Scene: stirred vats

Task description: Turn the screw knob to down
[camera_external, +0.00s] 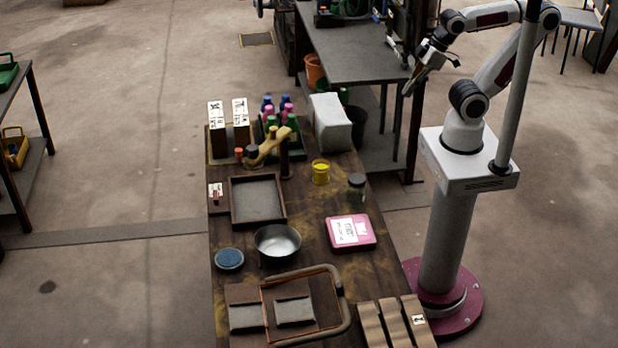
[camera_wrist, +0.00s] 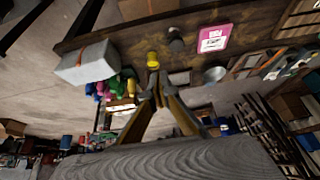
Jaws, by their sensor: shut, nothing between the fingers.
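I cannot make out a screw knob for certain in either view. My gripper (camera_external: 410,86) is raised at the upper right, beside the grey bench and well above the wooden table (camera_external: 225,190). In the wrist view, the fingertips of my gripper (camera_wrist: 160,77) meet and hold nothing. A yellow cup (camera_external: 320,173) and a dark jar (camera_external: 356,187) stand on the table; the cup also shows just beyond my fingertips in the wrist view (camera_wrist: 153,60). My gripper touches none of these.
The table holds a tray (camera_external: 282,205), a metal bowl (camera_external: 278,246), a pink box (camera_external: 365,233), a white block (camera_external: 331,123), several coloured bottles (camera_external: 277,115) and a curved tube frame (camera_external: 346,320). A grey bench (camera_external: 345,50) stands behind.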

